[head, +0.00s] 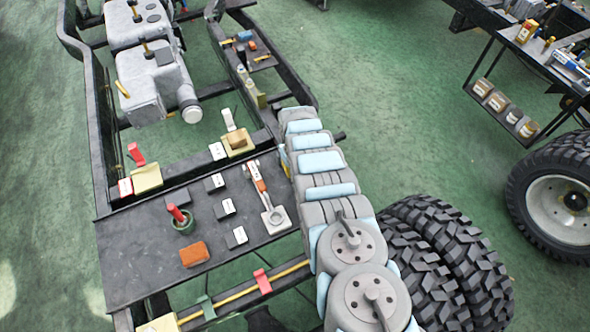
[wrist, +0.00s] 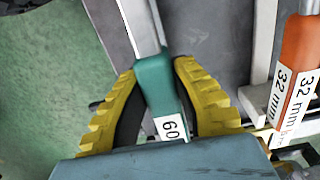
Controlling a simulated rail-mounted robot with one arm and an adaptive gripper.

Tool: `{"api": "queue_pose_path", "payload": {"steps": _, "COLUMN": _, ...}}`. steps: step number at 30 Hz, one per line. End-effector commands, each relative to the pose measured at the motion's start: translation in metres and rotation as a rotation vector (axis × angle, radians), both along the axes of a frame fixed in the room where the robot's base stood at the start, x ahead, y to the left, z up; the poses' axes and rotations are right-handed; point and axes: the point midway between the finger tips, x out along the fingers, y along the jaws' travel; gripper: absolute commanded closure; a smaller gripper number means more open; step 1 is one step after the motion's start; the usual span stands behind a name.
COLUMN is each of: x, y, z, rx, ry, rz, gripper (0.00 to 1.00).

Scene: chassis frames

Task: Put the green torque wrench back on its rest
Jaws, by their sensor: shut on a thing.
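The green torque wrench (wrist: 153,82) has a teal handle with a "60" label and a pale metal shaft running toward the top of the wrist view. My gripper (wrist: 156,72) has yellow ribbed fingers shut around the handle, one on each side. In the head view my own arm hides the gripper and the green wrench. An orange wrench (wrist: 299,55) marked "32 mm" is to the right of the green one, beside a pale bracket. It also shows in the head view (head: 261,186) on the dark plate. I cannot make out the green wrench's rest.
The dark plate (head: 130,265) carries an orange block (head: 194,254), a green cup with a red handle (head: 181,218) and several labelled dark blocks. Yellow bases with levers (head: 147,178) stand along its far edge. Large tyres (head: 430,260) are right of my arm. Green floor is open beyond.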

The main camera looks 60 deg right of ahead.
Motion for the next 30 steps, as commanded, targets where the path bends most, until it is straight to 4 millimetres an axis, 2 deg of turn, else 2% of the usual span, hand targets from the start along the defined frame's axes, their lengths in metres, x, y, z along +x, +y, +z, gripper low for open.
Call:
{"api": "queue_pose_path", "payload": {"steps": 27, "x": 0.0001, "y": -0.0011, "z": -0.0048, "rx": -0.001, "ry": 0.0, "rz": 0.0, "gripper": 1.0}}
{"api": "queue_pose_path", "payload": {"steps": 28, "x": 0.0001, "y": -0.001, "z": -0.0048, "rx": -0.001, "ry": 0.0, "rz": 0.0, "gripper": 0.68}}
{"api": "queue_pose_path", "payload": {"steps": 30, "x": 0.0001, "y": -0.0011, "z": -0.0048, "rx": -0.001, "ry": 0.0, "rz": 0.0, "gripper": 0.51}}
